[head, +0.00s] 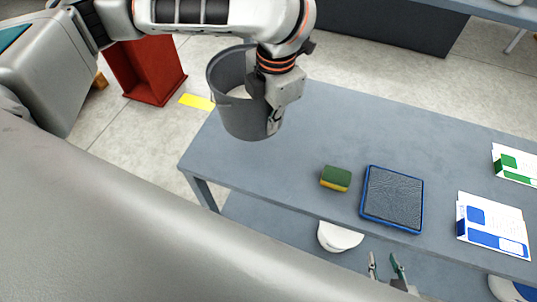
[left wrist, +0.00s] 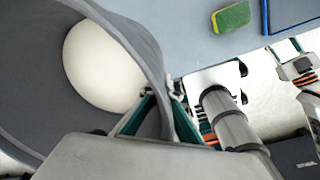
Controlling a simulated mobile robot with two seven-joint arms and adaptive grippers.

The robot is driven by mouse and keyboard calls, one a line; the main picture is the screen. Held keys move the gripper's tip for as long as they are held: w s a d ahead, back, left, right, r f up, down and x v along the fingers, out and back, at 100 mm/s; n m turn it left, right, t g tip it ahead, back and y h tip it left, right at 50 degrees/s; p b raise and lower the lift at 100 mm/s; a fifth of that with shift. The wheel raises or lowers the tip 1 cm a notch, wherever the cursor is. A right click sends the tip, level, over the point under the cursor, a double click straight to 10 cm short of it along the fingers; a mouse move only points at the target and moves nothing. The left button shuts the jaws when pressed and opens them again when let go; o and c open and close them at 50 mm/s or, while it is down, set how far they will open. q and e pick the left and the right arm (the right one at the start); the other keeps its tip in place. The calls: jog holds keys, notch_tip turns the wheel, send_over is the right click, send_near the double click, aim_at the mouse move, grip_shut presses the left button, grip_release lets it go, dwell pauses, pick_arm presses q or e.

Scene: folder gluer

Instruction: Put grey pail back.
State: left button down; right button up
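The grey pail (head: 223,75) is at the left end of the grey-blue table (head: 340,125), upright or nearly so, with something white inside. My left gripper (head: 272,118) is at the pail's right side. In the left wrist view the pail (left wrist: 135,45) fills the upper left, its white round inside showing, and the left gripper's fingers (left wrist: 158,112) close on its wall at the rim. I cannot tell whether the pail's base touches the table. My right gripper (head: 385,268) is open and empty, beyond the table's front edge.
A green-yellow sponge (head: 336,178) and a blue-rimmed tray (head: 364,205) lie near the table's front edge. Blue-white (head: 494,226) and green-white (head: 516,162) cartons lie at the right. A red bin (head: 145,70) and a yellow floor mark (head: 197,102) are left. The table's middle is clear.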

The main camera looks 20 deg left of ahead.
pick_arm(q)
jog(key=shift+w+f, duration=0.1)
jog(key=shift+f, duration=7.15)
jog(key=shift+f, duration=0.1)
jog(key=c, duration=2.6)
grip_release()
jog(key=shift+f, duration=0.1)
jog(key=o, duration=0.3)
